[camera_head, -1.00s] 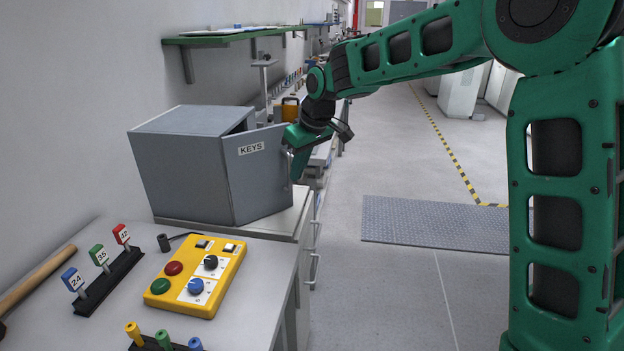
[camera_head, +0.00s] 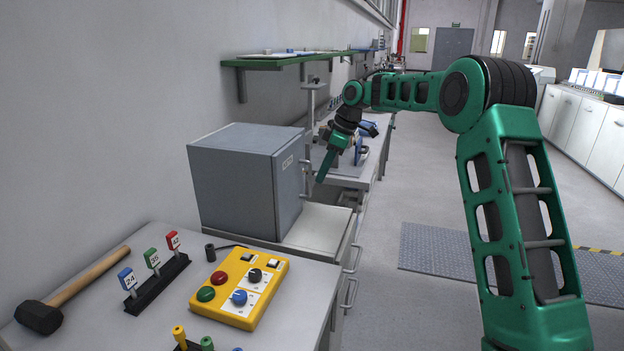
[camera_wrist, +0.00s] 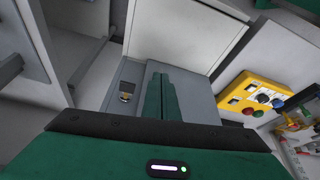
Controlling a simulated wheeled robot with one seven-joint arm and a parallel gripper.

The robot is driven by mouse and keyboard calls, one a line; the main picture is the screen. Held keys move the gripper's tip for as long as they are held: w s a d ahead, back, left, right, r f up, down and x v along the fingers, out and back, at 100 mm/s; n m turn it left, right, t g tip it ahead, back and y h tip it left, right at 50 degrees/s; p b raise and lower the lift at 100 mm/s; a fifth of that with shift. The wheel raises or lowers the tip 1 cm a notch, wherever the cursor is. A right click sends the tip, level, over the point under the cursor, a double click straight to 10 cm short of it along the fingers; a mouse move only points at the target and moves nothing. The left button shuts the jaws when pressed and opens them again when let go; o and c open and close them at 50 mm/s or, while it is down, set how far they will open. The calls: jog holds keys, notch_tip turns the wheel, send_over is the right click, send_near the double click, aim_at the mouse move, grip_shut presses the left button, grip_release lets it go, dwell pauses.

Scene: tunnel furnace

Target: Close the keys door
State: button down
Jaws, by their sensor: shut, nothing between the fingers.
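The grey keys cabinet (camera_head: 235,182) stands on the worktop against the left wall. Its door (camera_head: 289,195), with a small KEYS label and an upright handle, is on the right side, seen at a steep angle. It looks flush or nearly flush with the box; I cannot tell whether a small gap is left. My gripper (camera_head: 320,180) is shut and empty, pointing down just right of the door and handle; contact cannot be made out. In the wrist view the gripper (camera_wrist: 161,77) shows its two green fingers together in front of a blue-grey surface.
A yellow control box (camera_head: 240,287) sits on the near worktop; it also shows in the wrist view (camera_wrist: 258,97). Numbered tags (camera_head: 155,262) and a hammer (camera_head: 75,290) lie left of it. A green shelf (camera_head: 300,58) hangs above.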

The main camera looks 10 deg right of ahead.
jog(key=shift+w+a, duration=0.25)
jog(key=shift+a, duration=0.25)
jog(key=shift+a+n, duration=0.15)
jog(key=shift+n, duration=0.15)
